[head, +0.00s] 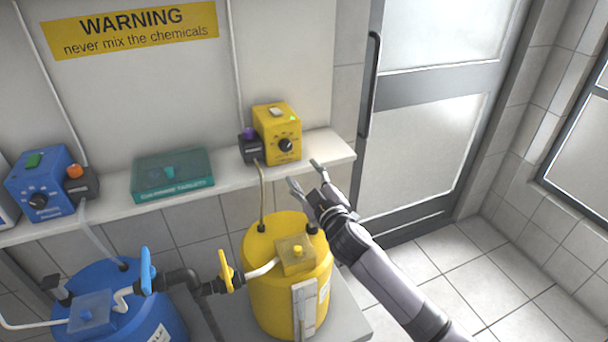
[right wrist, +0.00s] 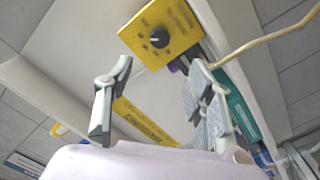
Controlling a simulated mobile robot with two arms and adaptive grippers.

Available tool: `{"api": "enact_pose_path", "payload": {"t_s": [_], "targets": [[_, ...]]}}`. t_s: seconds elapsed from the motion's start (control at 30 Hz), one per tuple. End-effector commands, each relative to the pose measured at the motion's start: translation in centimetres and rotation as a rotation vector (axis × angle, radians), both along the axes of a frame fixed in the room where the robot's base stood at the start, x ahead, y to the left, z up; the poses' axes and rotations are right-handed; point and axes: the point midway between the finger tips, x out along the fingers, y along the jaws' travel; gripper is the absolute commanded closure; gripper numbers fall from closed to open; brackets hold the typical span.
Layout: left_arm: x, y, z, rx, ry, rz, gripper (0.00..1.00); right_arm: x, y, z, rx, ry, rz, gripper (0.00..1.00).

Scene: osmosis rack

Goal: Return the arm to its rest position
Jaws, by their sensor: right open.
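My right gripper (head: 306,176) is open and empty in the head view, in front of the shelf's right end and above the yellow barrel. Its two spread fingers also show in the right wrist view (right wrist: 152,105), with nothing between them. The yellow control box (head: 277,132) with a black knob stands on the shelf just beyond the fingers, apart from them; it also shows in the right wrist view (right wrist: 160,38). My right arm comes in from the lower right. My left gripper is not in view.
The shelf (head: 328,150) holds a teal box (head: 172,175) and a blue control box (head: 40,183). Below stand a yellow barrel (head: 258,300) and a blue barrel (head: 150,310), with pipes and valves (head: 228,271). A door (head: 425,110) is at the right; the floor (head: 500,285) before it is clear.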

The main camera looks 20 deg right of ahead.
Motion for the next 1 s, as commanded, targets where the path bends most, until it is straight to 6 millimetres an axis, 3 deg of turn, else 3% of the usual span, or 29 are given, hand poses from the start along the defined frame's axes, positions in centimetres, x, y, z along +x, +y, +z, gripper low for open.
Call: {"api": "enact_pose_path", "payload": {"t_s": [0.2,0.33,0.47,0.6,0.8,1.0], "targets": [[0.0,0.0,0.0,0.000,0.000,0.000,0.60,-0.3,0.0,-0.4,0.009,0.012,-0.006,0.51],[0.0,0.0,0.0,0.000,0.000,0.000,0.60,-3.1,-0.1,-3.6,0.076,0.121,-0.058,0.51],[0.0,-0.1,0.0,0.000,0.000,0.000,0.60,-9.5,-0.3,-9.3,0.190,0.351,-0.155,0.51],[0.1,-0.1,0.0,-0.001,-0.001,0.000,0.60,-18.1,0.1,-14.5,0.295,0.631,-0.242,0.51],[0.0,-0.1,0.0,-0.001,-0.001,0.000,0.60,-26.8,0.8,-17.6,0.364,0.892,-0.297,0.51],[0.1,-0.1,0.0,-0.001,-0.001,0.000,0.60,-33.0,1.6,-18.6,0.402,1.073,-0.321,0.51]]}}
